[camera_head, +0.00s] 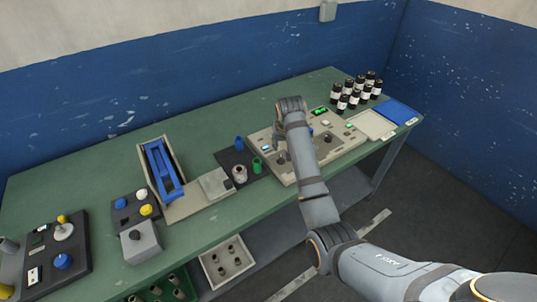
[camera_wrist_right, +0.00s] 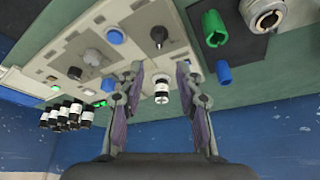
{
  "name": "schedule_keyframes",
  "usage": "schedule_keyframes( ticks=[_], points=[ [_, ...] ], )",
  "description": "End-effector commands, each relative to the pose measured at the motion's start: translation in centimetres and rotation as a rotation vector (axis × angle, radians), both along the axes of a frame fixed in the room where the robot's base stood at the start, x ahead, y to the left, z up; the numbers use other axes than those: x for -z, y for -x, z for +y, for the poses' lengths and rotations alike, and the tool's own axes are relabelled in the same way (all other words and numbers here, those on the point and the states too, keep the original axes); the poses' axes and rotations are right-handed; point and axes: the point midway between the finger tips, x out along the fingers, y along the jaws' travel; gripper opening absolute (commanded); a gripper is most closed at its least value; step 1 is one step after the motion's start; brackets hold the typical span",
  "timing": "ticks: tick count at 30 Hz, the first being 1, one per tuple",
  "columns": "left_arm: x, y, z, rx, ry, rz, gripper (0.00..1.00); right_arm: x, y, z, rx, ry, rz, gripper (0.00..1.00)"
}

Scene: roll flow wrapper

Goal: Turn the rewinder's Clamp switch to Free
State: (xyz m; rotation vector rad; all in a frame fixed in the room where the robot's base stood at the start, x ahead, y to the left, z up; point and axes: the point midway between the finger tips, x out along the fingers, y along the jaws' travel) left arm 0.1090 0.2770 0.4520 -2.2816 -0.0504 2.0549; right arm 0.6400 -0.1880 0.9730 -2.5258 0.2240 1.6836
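The beige machine panel (camera_head: 292,174), which looks like the rewinder, lies on the green table; its labels are too small to read. In the right wrist view the panel (camera_wrist_right: 131,57) carries a black pointer knob (camera_wrist_right: 158,36), a second dark knob (camera_wrist_right: 75,73) and a grey round knob (camera_wrist_right: 93,57). I cannot tell which is the Clamp switch or its setting. My right gripper (camera_head: 283,147) is over the panel's left part. My left gripper is out of view.
Several black canisters (camera_head: 353,91) stand at the back right near a white and blue tray (camera_head: 397,112). A dark mat with green and blue cylinders (camera_head: 257,165) lies left of the panel. Further left are a blue-framed device (camera_head: 163,172) and button boxes (camera_head: 141,243).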

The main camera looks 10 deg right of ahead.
Motion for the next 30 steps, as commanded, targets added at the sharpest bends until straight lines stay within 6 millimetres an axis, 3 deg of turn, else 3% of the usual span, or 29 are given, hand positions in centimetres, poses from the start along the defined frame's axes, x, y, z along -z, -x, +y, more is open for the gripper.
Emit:
schedule_keyframes(
  ticks=[6, 15, 27, 30],
  points=[
    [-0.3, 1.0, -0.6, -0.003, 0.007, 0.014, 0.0, 3.2, -1.2, -0.2, -0.001, 0.001, 0.006, 0.35],
    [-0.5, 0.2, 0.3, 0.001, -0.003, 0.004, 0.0, 8.5, -3.4, -0.6, -0.002, 0.0, 0.004, 0.35],
    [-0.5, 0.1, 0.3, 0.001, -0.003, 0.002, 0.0, 9.7, -3.8, -0.7, -0.001, -0.001, 0.002, 0.35],
    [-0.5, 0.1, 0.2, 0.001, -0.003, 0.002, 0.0, 9.7, -3.8, -0.7, -0.001, -0.001, 0.002, 0.23]
  ],
)
